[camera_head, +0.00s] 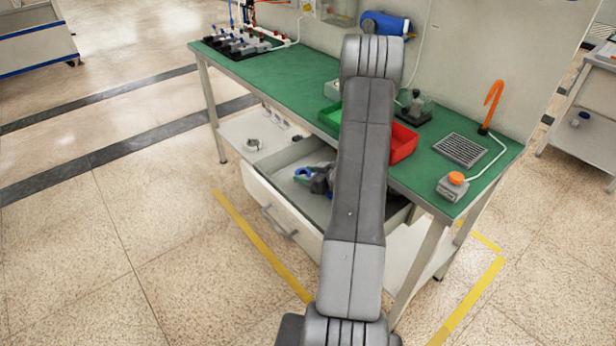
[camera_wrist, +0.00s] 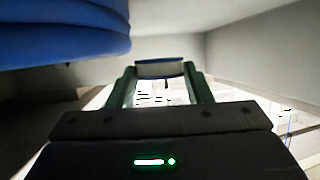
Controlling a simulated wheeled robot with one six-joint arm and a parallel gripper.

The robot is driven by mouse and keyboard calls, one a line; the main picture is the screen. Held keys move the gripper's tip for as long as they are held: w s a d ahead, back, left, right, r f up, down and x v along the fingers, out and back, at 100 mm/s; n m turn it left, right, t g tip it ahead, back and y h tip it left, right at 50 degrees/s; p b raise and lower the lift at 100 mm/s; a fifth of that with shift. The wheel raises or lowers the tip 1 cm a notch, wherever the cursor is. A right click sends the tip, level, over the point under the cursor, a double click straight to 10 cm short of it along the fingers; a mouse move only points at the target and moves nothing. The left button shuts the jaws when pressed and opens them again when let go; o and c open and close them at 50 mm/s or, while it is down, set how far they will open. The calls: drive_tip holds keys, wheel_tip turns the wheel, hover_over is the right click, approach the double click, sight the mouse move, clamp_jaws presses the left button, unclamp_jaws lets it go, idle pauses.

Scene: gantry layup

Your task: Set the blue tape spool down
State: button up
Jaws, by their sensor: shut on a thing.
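The blue tape spool (camera_head: 303,172) shows as a small blue ring low inside the open drawer (camera_head: 268,198) in the head view. My gripper (camera_head: 300,180) reaches into the drawer with its green fingers at the spool. In the wrist view my gripper (camera_wrist: 162,82) is shut on the spool (camera_wrist: 160,69), seen edge-on between the fingertips. I cannot tell whether the spool touches the drawer floor. My arm hides the right part of the drawer in the head view.
A layered blue shape (camera_wrist: 65,35) is close to the wrist camera; I cannot tell what it is. The green-topped bench (camera_head: 285,72) stands above the drawer, with a green bin (camera_head: 329,118) and a red bin (camera_head: 403,143). The drawer's left part is clear.

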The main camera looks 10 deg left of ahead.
drive_tip(key=shift+f, duration=0.35)
drive_tip(key=shift+f+b, duration=0.6)
drive_tip(key=shift+s, duration=0.1)
drive_tip(key=o, duration=1)
drive_tip(key=shift+f, duration=0.1)
drive_tip(key=shift+c, duration=0.2)
drive_tip(key=shift+r+p, duration=0.45)
drive_tip(key=shift+p, duration=0.05)
drive_tip(key=v, duration=1.2)
drive_tip(key=shift+r, duration=0.15)
